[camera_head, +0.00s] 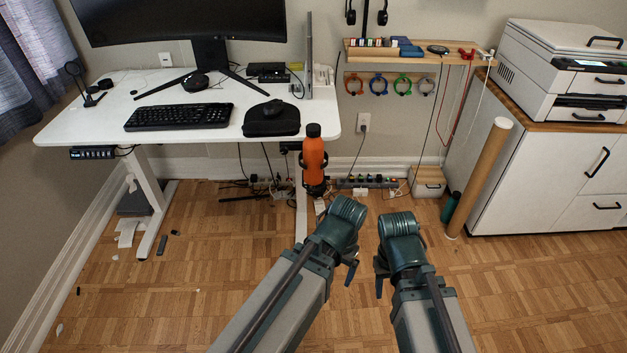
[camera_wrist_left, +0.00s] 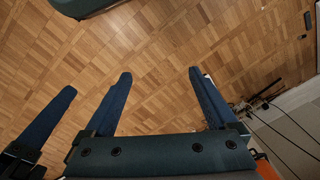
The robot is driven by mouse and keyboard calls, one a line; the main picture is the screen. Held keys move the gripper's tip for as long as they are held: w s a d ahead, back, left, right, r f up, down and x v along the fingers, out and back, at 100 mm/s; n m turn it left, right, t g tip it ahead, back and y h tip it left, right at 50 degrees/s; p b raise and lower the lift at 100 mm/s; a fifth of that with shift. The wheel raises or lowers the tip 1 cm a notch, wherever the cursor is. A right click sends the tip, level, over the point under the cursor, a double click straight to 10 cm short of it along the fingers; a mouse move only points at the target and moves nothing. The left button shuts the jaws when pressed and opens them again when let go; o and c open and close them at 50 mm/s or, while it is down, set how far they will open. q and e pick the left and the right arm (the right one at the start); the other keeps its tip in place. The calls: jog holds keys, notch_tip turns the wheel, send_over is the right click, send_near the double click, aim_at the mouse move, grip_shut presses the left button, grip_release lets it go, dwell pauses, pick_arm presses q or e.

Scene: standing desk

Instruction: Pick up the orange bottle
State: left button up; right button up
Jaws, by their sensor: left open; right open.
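The orange bottle (camera_head: 313,158) has a dark cap and stands upright in a black holder at the desk's front right edge. An orange patch at the lower right edge of the left wrist view may be part of it. My left gripper (camera_head: 352,271) is below and right of the bottle, apart from it, mostly hidden behind its own arm. In the left wrist view its two fingers (camera_wrist_left: 160,85) are spread and empty over the floor. My right gripper (camera_head: 379,284) is just right of the left one, also mostly hidden, with nothing seen in it.
The white desk (camera_head: 160,90) holds a monitor, a keyboard (camera_head: 180,117) and a black case (camera_head: 271,120). Cables and power strips (camera_head: 365,183) lie along the wall. A cardboard tube (camera_head: 480,175) leans by the white cabinet (camera_head: 540,170). The wooden floor (camera_head: 220,245) is mostly clear.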

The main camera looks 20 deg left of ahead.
aim_at(312, 135)
pick_arm(q)
jog(key=w+a+f+t+h+b, duration=0.3)
jog(key=w+f, duration=0.1)
jog(key=w, duration=0.3)
jog(key=w+d+r+m+t+h, duration=0.1)
jog(key=w+d+r+t+h, duration=0.3)
jog(key=w+r+t, duration=0.7)
jog(key=w+a+r+n+t+y, duration=0.2)
jog(key=a+r+n+y, duration=0.1)
jog(key=a+r+y, duration=0.3)
jog(key=w+a+r+n+t+y, duration=0.2)
jog(key=w+a+r+n+y, duration=0.15)
jog(key=a, duration=0.45)
jog(key=w, duration=0.5)
jog(key=w+a, duration=0.1)
jog(key=w, duration=0.1)
jog(key=shift+w+r, duration=0.35)
jog(key=shift+w, duration=0.05)
jog(key=shift+w+a+r, duration=0.1)
jog(key=shift+w+a, duration=0.15)
jog(key=shift+w, duration=1.05)
jog(key=shift+w+a+r, duration=0.1)
jog(key=shift+w+a, duration=0.1)
jog(key=shift+w, duration=1.05)
pick_arm(e)
notch_tip(312, 135, down, 4)
jog(key=shift+f, duration=0.2)
